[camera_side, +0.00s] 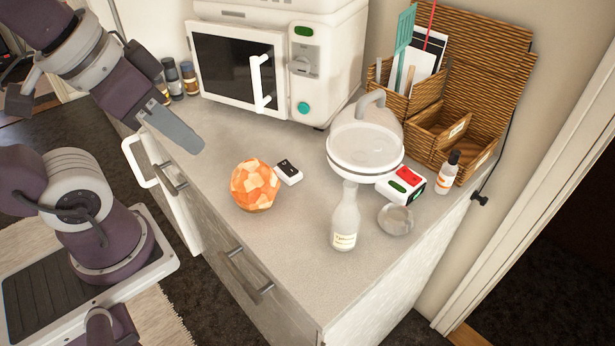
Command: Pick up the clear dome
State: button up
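The clear dome (390,117) is see-through, with a grey curved handle-like piece at its top. It stands on the right half of the counter, at a round white dish with a pale rim (364,173). I cannot tell exactly how the dome and dish meet. My gripper (198,148) is at the upper left, above the counter's left edge and well apart from the dome. Its grey finger shows edge-on, so its opening cannot be judged. Nothing is seen in it.
An orange faceted ball (255,186) and a small black-and-white box (288,172) lie between. A clear bottle (345,222) stands in front of the dome. A red-green box (402,186), glass bowl (395,220), and small bottle (447,173) are right. A microwave (238,70) and wicker organiser (487,80) stand behind.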

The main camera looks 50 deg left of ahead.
jog(key=o, duration=0.5)
jog(key=shift+f, duration=0.1)
jog(key=w+r, duration=0.5)
jog(key=w, duration=0.6)
jog(key=g, duration=0.1)
send_over(372, 92)
jog(key=s, duration=0.3)
jog(key=f, duration=0.5)
jog(key=shift+d+f, duration=0.2)
jog(key=shift+d, duration=0.2)
jog(key=x, duration=0.7)
jog(key=shift+w+a+f, duration=0.15)
jog(key=shift+w+a, duration=0.05)
jog(key=shift+a, duration=0.15)
